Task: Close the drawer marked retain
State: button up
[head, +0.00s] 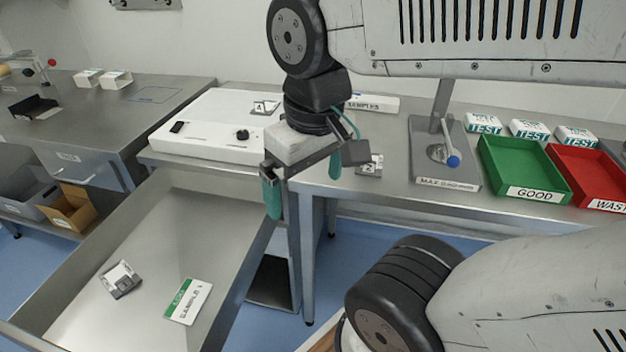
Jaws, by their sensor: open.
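A metal drawer (165,235) stands pulled out in the left foreground, below the white-topped bench unit. Its front face and any marking on it are hidden, so I cannot tell if it reads retain. A green-and-white sample card (188,301) and a small grey item (121,279) lie in it. My gripper (303,182) is open and empty, its green-padded fingers pointing down near the drawer's right side wall. I cannot tell whether it touches the drawer.
A shut drawer (85,168) with a small unreadable label is under the left bench. A green tray (525,170) marked good, a red tray (590,175) and a lever press (440,153) stand on the right bench (390,188). Blue floor (362,238) shows below.

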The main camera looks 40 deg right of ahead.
aim_at(177, 226)
jog(key=z, duration=0.75)
jog(key=k, duration=0.9)
jog(key=u, duration=0.75)
jog(key=i, duration=0.5)
